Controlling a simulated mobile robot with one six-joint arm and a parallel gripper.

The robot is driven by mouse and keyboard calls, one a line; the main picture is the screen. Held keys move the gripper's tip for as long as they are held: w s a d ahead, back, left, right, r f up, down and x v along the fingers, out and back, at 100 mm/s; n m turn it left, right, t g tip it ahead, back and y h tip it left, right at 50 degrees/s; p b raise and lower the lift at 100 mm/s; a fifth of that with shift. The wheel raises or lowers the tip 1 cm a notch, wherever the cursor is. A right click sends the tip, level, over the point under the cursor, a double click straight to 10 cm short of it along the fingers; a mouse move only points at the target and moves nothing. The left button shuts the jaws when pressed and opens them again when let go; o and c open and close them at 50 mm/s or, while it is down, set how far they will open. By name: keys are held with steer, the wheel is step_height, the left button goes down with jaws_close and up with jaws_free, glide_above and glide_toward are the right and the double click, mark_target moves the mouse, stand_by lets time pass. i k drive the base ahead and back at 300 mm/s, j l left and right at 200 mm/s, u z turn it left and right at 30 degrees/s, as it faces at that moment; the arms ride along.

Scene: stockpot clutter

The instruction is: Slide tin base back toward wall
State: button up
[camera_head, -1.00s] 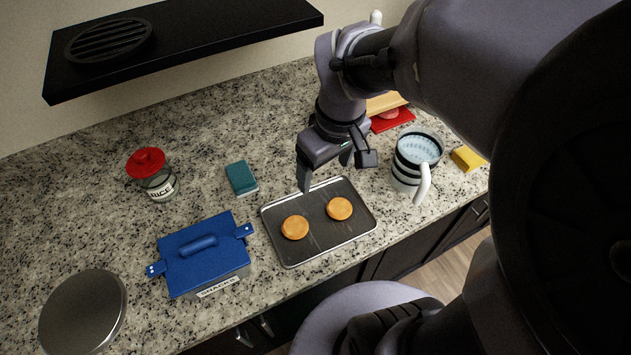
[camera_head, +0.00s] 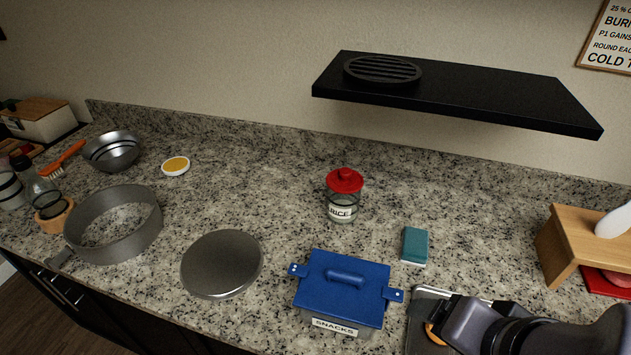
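The tin base (camera_head: 222,264) looks like a flat grey metal disc. It lies on the granite counter left of the blue snacks box, near the front edge. A grey springform ring (camera_head: 115,230) with a side latch stands farther left, counter showing through its open middle. My gripper (camera_head: 466,323) is at the bottom right over the baking tray, well to the right of the disc. Its fingers are not clearly visible, so I cannot tell whether it is open or shut.
The blue snacks box (camera_head: 343,286) stands right of the disc. Behind are the red-lidded rice jar (camera_head: 344,199) and a teal sponge (camera_head: 415,246). The counter between disc and wall is clear. A black shelf (camera_head: 460,95) overhangs the back right. A metal bowl (camera_head: 113,151) sits back left.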

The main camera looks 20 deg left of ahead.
mark_target(221, 264)
steer(key=u, duration=1.7)
